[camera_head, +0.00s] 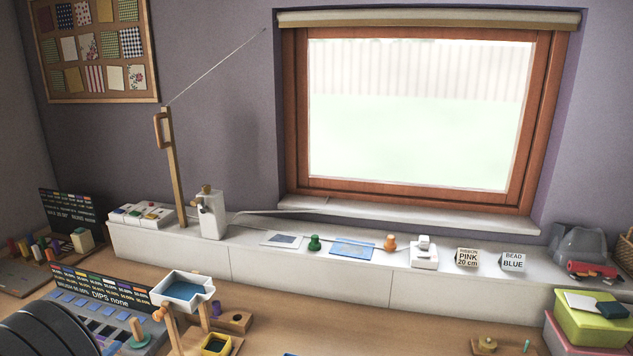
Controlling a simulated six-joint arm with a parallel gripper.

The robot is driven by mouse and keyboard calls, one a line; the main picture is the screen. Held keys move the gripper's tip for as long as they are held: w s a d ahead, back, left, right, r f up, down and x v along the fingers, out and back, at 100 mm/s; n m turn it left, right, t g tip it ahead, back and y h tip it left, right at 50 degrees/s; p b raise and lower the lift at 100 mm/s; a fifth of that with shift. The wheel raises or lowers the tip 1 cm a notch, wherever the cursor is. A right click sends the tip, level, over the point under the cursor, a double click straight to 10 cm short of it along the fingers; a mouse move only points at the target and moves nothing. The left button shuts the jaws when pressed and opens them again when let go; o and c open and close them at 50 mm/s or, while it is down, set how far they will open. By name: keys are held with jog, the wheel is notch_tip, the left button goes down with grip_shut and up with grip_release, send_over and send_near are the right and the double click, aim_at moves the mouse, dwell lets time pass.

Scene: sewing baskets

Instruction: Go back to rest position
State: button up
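My gripper does not show in the head view. I cannot tell from this frame where it is or whether it holds anything. The task names no other object.
A white ledge (300,275) runs below the window, with a green spool (314,243), an orange spool (390,243), and cards reading PINK (467,258) and BLUE (513,262). A white tray (183,278) stands raised at front left. Boxes (595,322) fill the right corner. Front-centre table (330,325) looks mostly clear.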

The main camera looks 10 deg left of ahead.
aim_at(156, 317)
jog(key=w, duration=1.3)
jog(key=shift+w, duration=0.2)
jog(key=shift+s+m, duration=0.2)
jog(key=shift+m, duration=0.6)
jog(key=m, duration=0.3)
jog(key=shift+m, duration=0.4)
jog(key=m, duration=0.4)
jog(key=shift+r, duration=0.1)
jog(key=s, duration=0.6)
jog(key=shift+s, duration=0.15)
